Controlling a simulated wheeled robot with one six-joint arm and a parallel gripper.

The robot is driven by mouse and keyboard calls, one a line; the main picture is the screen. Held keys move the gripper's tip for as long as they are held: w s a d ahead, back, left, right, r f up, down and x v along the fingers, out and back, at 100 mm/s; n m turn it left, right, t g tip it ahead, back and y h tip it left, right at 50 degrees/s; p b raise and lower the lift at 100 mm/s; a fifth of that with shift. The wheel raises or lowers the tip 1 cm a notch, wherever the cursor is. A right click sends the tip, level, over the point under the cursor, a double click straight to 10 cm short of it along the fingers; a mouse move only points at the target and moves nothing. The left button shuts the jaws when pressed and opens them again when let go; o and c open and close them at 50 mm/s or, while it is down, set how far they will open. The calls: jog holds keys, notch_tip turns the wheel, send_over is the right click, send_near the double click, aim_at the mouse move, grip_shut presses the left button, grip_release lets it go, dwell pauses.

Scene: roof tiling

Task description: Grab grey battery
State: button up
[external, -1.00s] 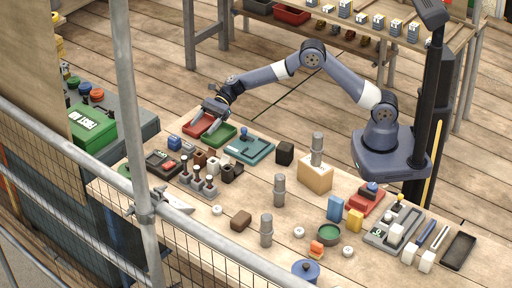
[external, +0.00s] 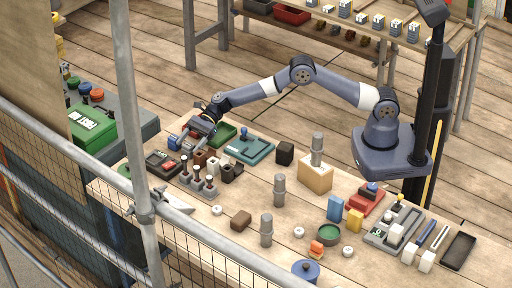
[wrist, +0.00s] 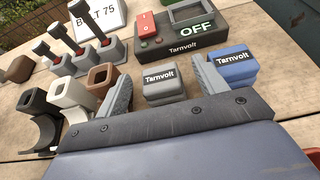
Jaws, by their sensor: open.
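The grey battery (wrist: 162,88) is a small block with a dark "Tarnvolt" label, resting on the bench. In the wrist view it lies between the two spread fingers of my gripper (wrist: 160,72), with a finger on either side. My gripper is open, and I cannot tell whether either finger touches the block. In the external view my gripper (external: 186,144) is low over the far left end of the bench and hides the grey battery.
A blue battery (wrist: 236,68) stands close outside the right finger. A dark charger (wrist: 182,38) reading "OFF" is just beyond. Small square cups (wrist: 102,78) and upright levers (wrist: 88,28) crowd the left side. A green tray (external: 222,134) is near my gripper.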

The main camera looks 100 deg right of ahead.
jog(key=shift+c, duration=0.4)
jog(key=c, duration=1.1)
